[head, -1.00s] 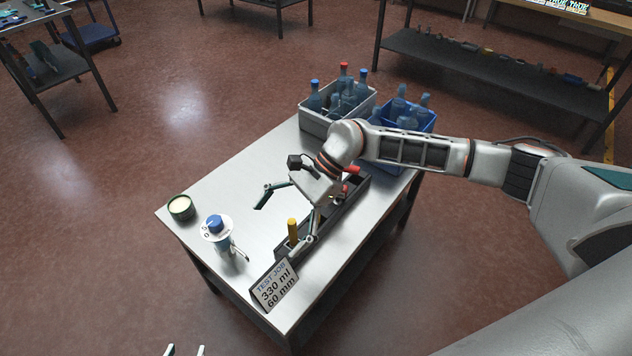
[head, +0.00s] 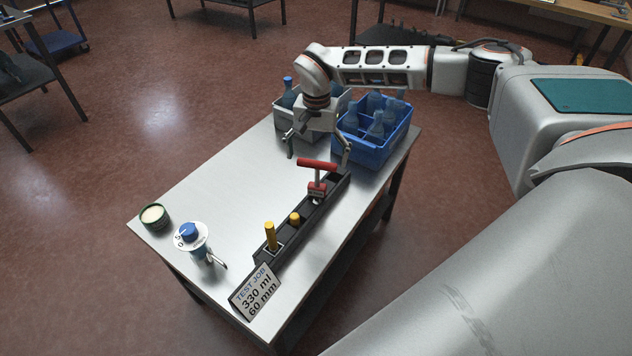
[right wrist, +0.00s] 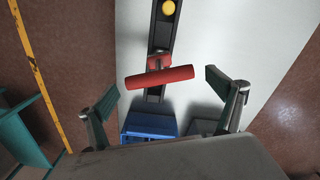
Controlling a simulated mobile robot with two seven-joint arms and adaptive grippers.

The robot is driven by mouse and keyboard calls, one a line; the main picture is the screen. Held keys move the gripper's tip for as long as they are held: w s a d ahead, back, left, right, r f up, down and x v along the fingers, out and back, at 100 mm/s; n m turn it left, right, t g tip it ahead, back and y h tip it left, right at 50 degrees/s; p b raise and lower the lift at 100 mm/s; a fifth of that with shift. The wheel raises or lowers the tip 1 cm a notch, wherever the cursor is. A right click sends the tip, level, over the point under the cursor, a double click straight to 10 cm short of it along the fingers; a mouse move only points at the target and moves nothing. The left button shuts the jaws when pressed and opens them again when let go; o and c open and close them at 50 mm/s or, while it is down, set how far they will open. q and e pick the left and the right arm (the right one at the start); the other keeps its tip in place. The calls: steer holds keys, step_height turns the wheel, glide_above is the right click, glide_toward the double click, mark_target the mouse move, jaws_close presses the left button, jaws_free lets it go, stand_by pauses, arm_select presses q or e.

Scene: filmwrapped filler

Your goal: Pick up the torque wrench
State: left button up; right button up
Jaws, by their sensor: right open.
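The torque wrench, a red T-handled tool (head: 317,165), stands upright in the far part of a long black rack (head: 297,228) on the metal table. In the right wrist view its red crossbar (right wrist: 160,77) lies between my fingers, with the rack (right wrist: 164,38) beneath. My right gripper (head: 319,147) is open and empty beside the handle at the far end of the rack. In the right wrist view the spread fingers of the right gripper (right wrist: 163,82) stand apart from the bar on both sides. My left gripper is out of view.
Yellow-handled tools (head: 270,236) stand in the near part of the rack. A blue crate (head: 368,154) and a grey crate (head: 286,124) with bottles are behind the gripper. A sign (head: 257,292), blue-knobbed device (head: 190,236) and round tin (head: 154,216) sit near the front. The table's left middle is clear.

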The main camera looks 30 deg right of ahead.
glide_above(317, 185)
steer(key=f, duration=0.4)
steer(key=shift+w+d, duration=0.25)
steer(key=shift+w, duration=0.1)
steer(key=c, duration=1.9)
